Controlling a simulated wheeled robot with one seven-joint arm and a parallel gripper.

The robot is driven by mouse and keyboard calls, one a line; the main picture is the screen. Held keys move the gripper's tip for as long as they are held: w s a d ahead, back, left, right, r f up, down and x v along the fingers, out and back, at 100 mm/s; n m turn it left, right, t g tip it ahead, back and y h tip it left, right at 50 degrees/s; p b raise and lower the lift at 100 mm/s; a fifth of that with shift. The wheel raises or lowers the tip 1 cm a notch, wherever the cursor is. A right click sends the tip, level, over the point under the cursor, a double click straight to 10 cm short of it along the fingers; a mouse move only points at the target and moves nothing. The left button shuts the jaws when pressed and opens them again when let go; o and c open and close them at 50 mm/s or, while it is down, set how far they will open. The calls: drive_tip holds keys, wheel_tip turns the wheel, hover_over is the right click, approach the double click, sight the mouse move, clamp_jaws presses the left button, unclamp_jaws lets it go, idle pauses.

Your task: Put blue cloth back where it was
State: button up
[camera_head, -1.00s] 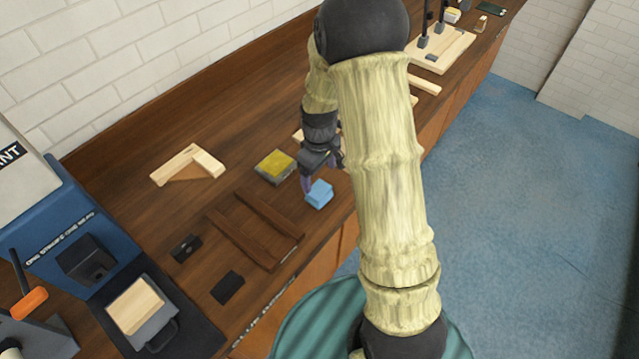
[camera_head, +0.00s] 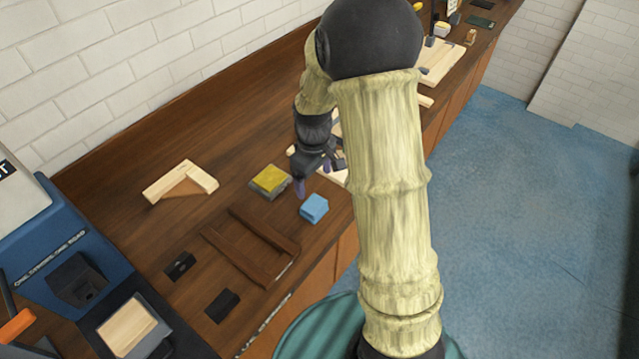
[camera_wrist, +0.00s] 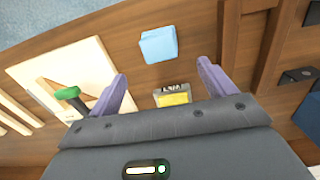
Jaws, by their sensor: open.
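The blue cloth (camera_head: 314,208), a small folded light-blue block shape, lies on the wooden bench near its front edge. In the wrist view the cloth (camera_wrist: 159,45) lies beyond the fingertips, roughly between their lines. My gripper (camera_head: 312,186) is above the bench just behind the cloth, apart from it. In the wrist view my gripper (camera_wrist: 162,80) shows two purple fingers spread wide with nothing between them.
A yellow-topped block (camera_head: 270,180) sits left of my gripper; it also shows in the wrist view (camera_wrist: 173,98). Two dark wooden strips (camera_head: 238,256) lie left of the cloth. A pale board with a green-handled tool (camera_wrist: 68,93) lies at left in the wrist view.

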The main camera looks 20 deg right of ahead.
drive_tip(key=s+r+m+t, duration=0.1)
drive_tip(key=s+r+m, duration=0.2)
drive_tip(key=s, duration=0.4)
drive_tip(key=s+r+m+t, duration=0.1)
drive_tip(key=s+r+m, duration=0.2)
drive_tip(key=s, duration=0.4)
drive_tip(key=shift+r+m+t, duration=0.15)
drive_tip(key=shift+m+t, duration=0.15)
drive_tip(key=shift+m, duration=0.2)
